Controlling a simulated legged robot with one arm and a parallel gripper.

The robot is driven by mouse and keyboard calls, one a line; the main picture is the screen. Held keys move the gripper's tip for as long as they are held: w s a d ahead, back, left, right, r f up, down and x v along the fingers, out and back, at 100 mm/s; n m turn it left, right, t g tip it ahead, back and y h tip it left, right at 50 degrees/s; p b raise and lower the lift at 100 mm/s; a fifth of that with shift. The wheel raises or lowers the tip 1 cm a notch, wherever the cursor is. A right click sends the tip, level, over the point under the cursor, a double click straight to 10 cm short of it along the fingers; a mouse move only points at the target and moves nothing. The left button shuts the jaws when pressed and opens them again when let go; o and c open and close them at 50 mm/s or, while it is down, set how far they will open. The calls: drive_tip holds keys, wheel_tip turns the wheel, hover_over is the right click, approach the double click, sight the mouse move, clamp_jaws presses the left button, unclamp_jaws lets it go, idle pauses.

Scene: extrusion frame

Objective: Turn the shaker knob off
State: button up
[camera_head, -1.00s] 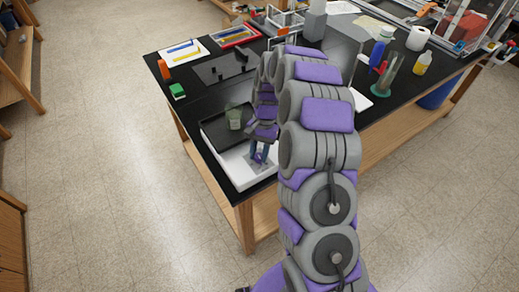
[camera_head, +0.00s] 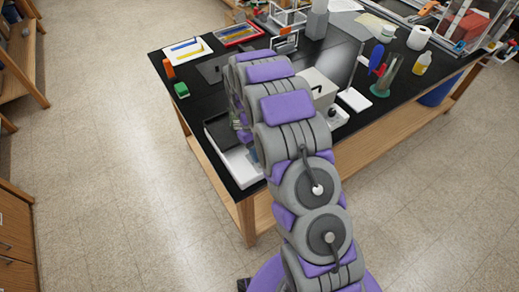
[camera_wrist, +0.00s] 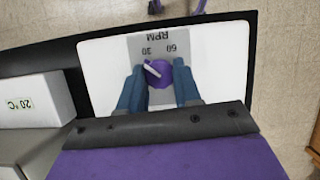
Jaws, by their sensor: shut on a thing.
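The shaker (camera_head: 237,168) is a white-fronted unit with a black top at the near left corner of the bench. In the wrist view its white panel (camera_wrist: 98,75) carries a grey label (camera_wrist: 150,43) reading RPM, 30 and 60, upside down. The purple knob (camera_wrist: 160,82) sits below the label, with a white pointer tilted to the upper left, towards the 30. My gripper (camera_wrist: 159,77) is shut on the knob, one blue finger on each side. In the head view my arm hides the knob and most of the gripper.
A white box marked 20°C (camera_wrist: 30,102) stands beside the shaker panel in the wrist view. A green block (camera_head: 181,90), an orange block (camera_head: 169,69), a yellow bottle (camera_head: 421,64) and a paper roll (camera_head: 419,37) stand on the black bench (camera_head: 285,200).

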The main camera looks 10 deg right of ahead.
drive_tip(key=n+p, duration=0.1)
drive_tip(key=n, duration=0.1)
drive_tip(key=n+h+p, duration=0.1)
drive_tip(key=n, duration=0.1)
drive_tip(key=shift+a+r+n+t+h, duration=0.15)
drive_tip(key=shift+n+t+h, duration=0.15)
drive_tip(key=shift+t, duration=0.1)
drive_tip(key=shift+s+n+t+h+p, duration=0.1)
drive_tip(key=shift+n+t+h+p, duration=0.45)
drive_tip(key=shift+n+p, duration=1.1)
drive_tip(key=shift+n, duration=0.35)
drive_tip(key=o, duration=1.1)
drive_tip(key=shift+a, duration=0.1)
drive_tip(key=shift+c, duration=0.2)
drive_tip(key=v, duration=1.7)
drive_tip(key=shift+s, duration=0.15)
